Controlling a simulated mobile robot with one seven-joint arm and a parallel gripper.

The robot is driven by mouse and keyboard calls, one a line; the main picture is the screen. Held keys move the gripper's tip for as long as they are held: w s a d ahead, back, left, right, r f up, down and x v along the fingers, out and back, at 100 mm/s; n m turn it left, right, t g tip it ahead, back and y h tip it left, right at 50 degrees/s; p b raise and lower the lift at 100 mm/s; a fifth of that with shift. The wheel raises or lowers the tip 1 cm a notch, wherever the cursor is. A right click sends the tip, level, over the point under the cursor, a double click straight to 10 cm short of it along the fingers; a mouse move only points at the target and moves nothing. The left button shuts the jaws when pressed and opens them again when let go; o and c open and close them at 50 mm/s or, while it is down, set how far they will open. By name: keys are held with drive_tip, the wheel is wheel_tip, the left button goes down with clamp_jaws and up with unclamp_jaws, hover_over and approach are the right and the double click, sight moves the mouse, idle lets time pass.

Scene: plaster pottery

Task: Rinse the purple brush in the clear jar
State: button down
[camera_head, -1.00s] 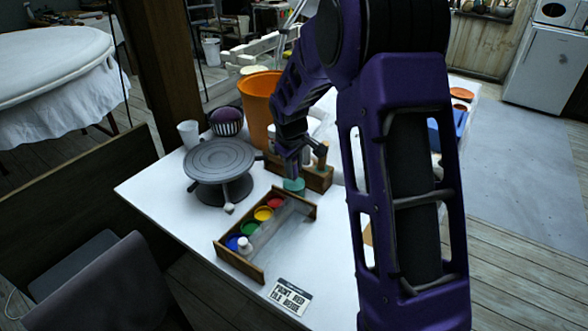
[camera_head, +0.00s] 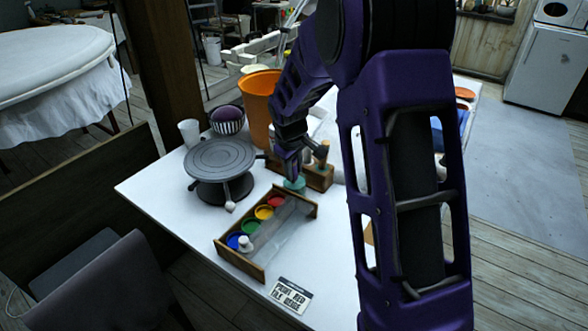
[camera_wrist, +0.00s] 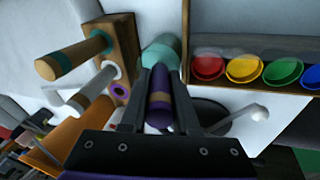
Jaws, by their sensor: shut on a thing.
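My gripper (camera_wrist: 158,112) is shut on the purple brush (camera_wrist: 160,95), with one finger on each side of its handle. The brush's far end meets the clear jar (camera_wrist: 162,50), which looks teal-tinted. The bristles are hidden, so I cannot tell how deep they are in it. In the head view the jar (camera_head: 294,184) stands on the white table between the brush block and the paint tray, with my gripper (camera_head: 290,166) right above it.
The wooden brush block (camera_wrist: 122,50) holds a teal-banded brush (camera_wrist: 75,57) and a white brush (camera_wrist: 92,93); its purple-ringed hole is empty. The paint tray (camera_head: 310,208) has several colored cups. A grey turntable (camera_head: 220,160) and orange bucket (camera_head: 262,98) stand nearby.

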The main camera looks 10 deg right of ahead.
drive_tip(key=shift+r+p, duration=2.4)
drive_tip(key=shift+r, duration=0.95)
drive_tip(key=shift+r+p, duration=1.15)
drive_tip(key=shift+r, duration=0.4)
